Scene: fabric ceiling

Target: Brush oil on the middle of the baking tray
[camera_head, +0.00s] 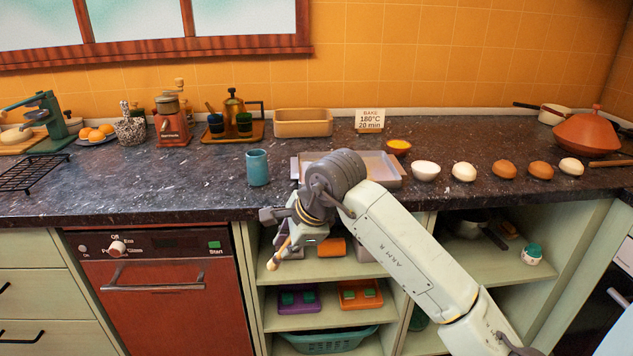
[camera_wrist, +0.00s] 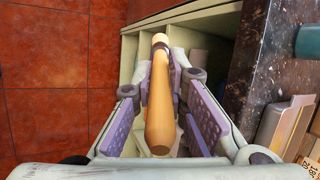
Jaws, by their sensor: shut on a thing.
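My gripper (camera_head: 290,232) hangs in front of the counter edge, below the counter top. It is shut on a wooden-handled tool (camera_head: 278,255), which points down and to the left. In the wrist view the tool's tan handle (camera_wrist: 160,115) lies between the purple finger pads of my gripper (camera_wrist: 162,92). A small orange bowl with yellow contents (camera_head: 399,147), perhaps oil, stands behind the tray's right end.
A blue cup (camera_head: 257,168) stands left of the tray. A white bowl (camera_head: 425,171) and several eggs line the right. A wooden loaf-shaped dish (camera_head: 303,123) and a bake sign (camera_head: 370,120) stand behind.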

